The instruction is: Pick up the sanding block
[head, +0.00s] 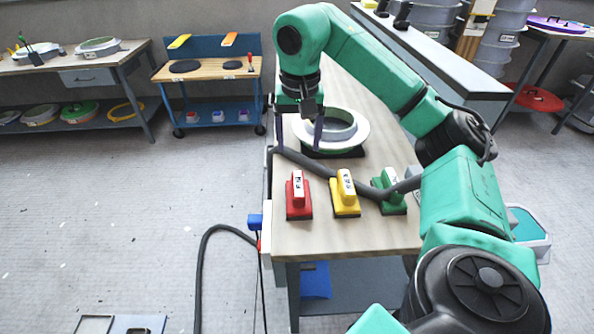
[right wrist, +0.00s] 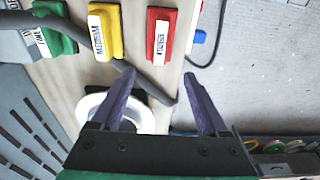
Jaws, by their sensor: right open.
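Three sanding blocks stand in a row on the table: a red block (head: 298,197), a yellow block (head: 344,196) and a green block (head: 391,196), each with a white label on its handle. In the right wrist view, the red block (right wrist: 160,35), yellow block (right wrist: 104,32) and green block (right wrist: 52,27) line the top. The yellow label seems to read "MEDIUM". My right gripper (head: 297,146) hangs above the table's left edge, behind the red block and apart from it. Its fingers (right wrist: 158,75) are spread with nothing between them. My left gripper is not in view.
The mould stands close to my right gripper. The table front is clear. A grey bench (head: 440,55) stands right.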

